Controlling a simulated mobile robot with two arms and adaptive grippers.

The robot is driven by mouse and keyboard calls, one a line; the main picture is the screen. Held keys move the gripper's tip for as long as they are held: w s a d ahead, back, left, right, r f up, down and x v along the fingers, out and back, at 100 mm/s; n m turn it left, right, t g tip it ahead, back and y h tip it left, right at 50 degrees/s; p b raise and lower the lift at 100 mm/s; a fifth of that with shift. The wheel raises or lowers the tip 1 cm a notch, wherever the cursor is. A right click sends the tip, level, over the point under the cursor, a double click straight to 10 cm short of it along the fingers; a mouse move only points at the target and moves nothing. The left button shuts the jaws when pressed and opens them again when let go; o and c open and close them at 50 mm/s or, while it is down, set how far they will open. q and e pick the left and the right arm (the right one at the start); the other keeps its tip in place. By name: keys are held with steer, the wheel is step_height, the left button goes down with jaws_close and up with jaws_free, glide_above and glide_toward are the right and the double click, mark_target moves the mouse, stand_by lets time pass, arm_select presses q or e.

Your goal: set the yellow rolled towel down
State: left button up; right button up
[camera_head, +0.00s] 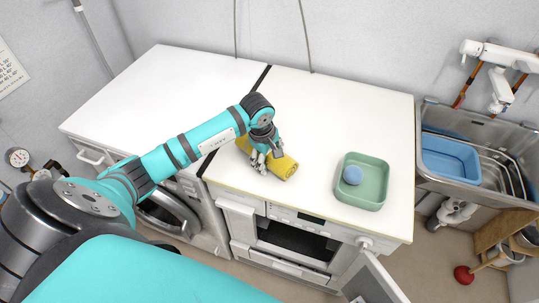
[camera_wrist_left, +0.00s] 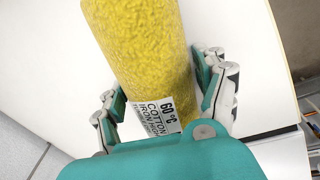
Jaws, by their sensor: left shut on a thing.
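The yellow rolled towel (camera_head: 283,166) lies lengthwise at the front of the white top, to the right of the dark gap between the two units. My left gripper (camera_head: 268,158) reaches down from above and is shut on the towel around its middle. In the left wrist view the towel (camera_wrist_left: 145,55) runs between the two fingers (camera_wrist_left: 165,95), with a white care label (camera_wrist_left: 160,117) on it. Whether its underside touches the white top cannot be told. My right gripper is not in view.
A green square tub (camera_head: 375,200) with a round blue thing (camera_head: 353,175) in it stands to the right on the white top (camera_head: 330,110). Further right is a metal sink with a blue basin (camera_head: 450,160). The top behind the towel is clear.

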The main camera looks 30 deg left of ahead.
arm_select(q)
steer(key=shift+f, duration=0.15)
steer(key=o, duration=1.3)
steer(key=shift+r, duration=0.6)
steer(key=b+v, duration=0.2)
steer(key=v, duration=0.9)
